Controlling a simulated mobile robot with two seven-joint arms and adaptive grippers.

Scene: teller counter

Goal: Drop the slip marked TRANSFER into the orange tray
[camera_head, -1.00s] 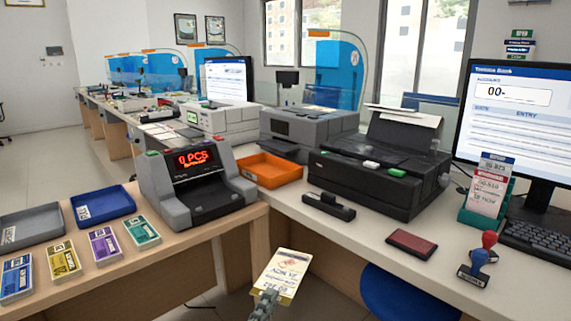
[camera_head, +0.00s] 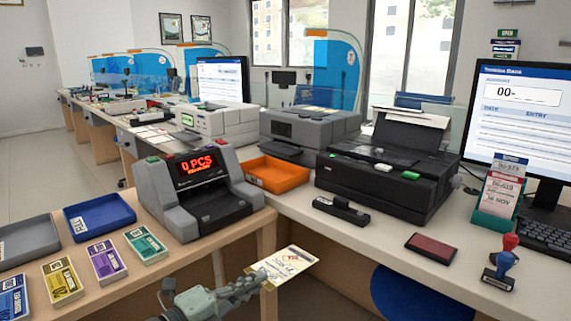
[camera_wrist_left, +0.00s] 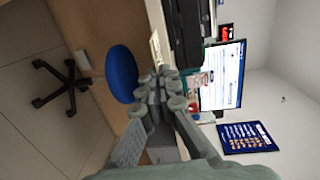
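The orange tray (camera_head: 275,173) sits on the counter between the bill counter and the black printer; it looks empty. My left gripper (camera_head: 256,281) is at the bottom middle of the head view, shut on the near end of a cream slip (camera_head: 287,263). The slip is held out over the front edge of the desk, nearer to me than the tray and well apart from it. Its print is too small to read. In the left wrist view the closed fingers (camera_wrist_left: 162,86) show, with the slip (camera_wrist_left: 157,47) edge-on beyond them. My right gripper is out of view.
A bill counter (camera_head: 196,192) stands left of the tray, a black printer (camera_head: 385,172) right of it. A stapler (camera_head: 341,210) lies in front of the printer. A green rack of slips (camera_head: 497,203), stamps (camera_head: 503,262) and a red pad (camera_head: 431,247) are at the right.

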